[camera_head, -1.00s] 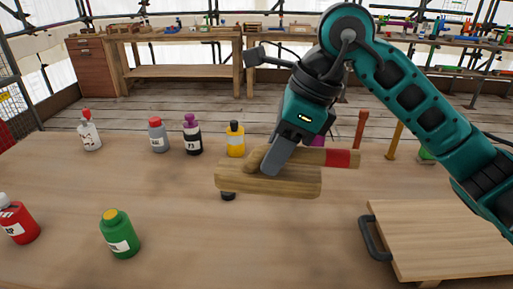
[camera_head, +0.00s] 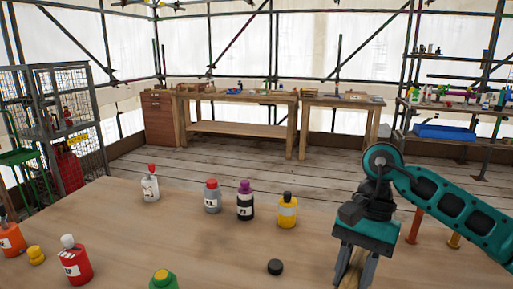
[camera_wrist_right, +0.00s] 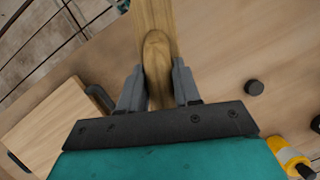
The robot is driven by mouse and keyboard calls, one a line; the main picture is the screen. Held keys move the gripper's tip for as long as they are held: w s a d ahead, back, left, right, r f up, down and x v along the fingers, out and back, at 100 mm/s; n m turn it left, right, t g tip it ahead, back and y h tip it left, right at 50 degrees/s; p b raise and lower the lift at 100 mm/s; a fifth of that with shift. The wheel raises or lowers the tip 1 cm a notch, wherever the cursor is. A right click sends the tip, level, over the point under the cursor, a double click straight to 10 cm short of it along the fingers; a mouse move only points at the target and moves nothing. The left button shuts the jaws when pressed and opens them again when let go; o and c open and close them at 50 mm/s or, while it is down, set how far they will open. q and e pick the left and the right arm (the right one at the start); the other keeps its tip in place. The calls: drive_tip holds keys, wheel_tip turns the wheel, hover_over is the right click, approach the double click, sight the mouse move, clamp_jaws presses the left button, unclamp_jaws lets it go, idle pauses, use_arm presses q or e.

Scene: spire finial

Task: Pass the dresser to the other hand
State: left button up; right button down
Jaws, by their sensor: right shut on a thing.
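The dresser is a wooden tool, and only a narrow piece of it (camera_head: 346,270) shows between the fingers at the bottom of the head view. In the right wrist view the pale brown dresser (camera_wrist_right: 153,22) runs away from the gripper toward the top edge, with a rounded part between the fingers. My right gripper (camera_head: 355,272) is shut on the dresser; its two grey fingers (camera_wrist_right: 159,85) press its sides. The far end of the dresser is out of frame. My left gripper is in neither view.
A black cap (camera_head: 275,267) lies on the workbench (camera_head: 215,255) left of the gripper. A yellow bottle (camera_head: 287,211), purple-capped bottle (camera_head: 245,202), grey bottle (camera_head: 212,197) and red bottle (camera_head: 75,262) stand farther left. A wooden board (camera_wrist_right: 48,125) with a dark handle shows in the wrist view.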

drive_tip(key=n, duration=0.1)
drive_tip(key=d+f+n+h, duration=0.1)
drive_tip(key=n, duration=0.1)
drive_tip(key=d+f+n, duration=0.1)
drive_tip(key=shift+s+n+g+h+p, duration=0.3)
drive_tip(key=shift+h+p, duration=0.05)
drive_tip(key=shift+h, duration=0.05)
drive_tip(key=shift+s+d+f+n+h, duration=0.1)
drive_tip(key=shift+d+f+n+h, duration=0.2)
drive_tip(key=shift+n, duration=0.35)
drive_tip(key=shift+s+d+f+n+h, duration=0.1)
drive_tip(key=shift+d+f+n+h, duration=0.15)
drive_tip(key=shift+n, duration=0.4)
